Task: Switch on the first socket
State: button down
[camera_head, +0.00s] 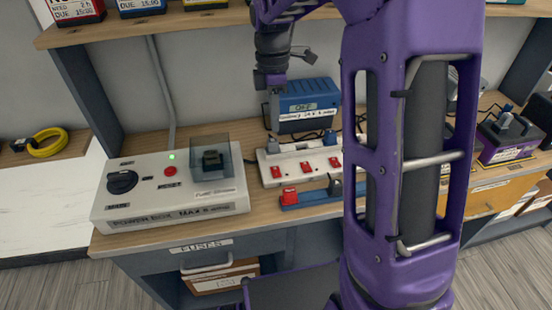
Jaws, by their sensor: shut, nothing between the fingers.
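A white socket strip (318,155) lies on the wooden bench, with red switches along its front half. The leftmost switch (275,172) is at the strip's left end; two more show to its right. Whether any is on or off is too small to tell. My gripper (273,118) points down, shut and empty, and appears above the strip's left end, behind the leftmost switch in the picture. My purple arm hides the strip's right end.
A white power box (120,213) with a green light, red button and dark knob stands left. A blue charger (308,104) stands behind the strip. A blue strip (310,197) with a red piece lies in front. A shelf (190,24) with boxes runs overhead.

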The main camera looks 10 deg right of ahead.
aim_at(277, 175)
jog(key=f, duration=0.4)
jog(key=s+f+b, duration=0.1)
jog(key=f, duration=0.4)
jog(key=f+b, duration=0.1)
jog(key=f, duration=0.4)
jog(key=shift+s, duration=0.35)
jog(key=shift+s+f, duration=0.1)
jog(key=shift+f, duration=0.1)
jog(key=shift+w+r, duration=0.25)
jog(key=shift+w, duration=0.6)
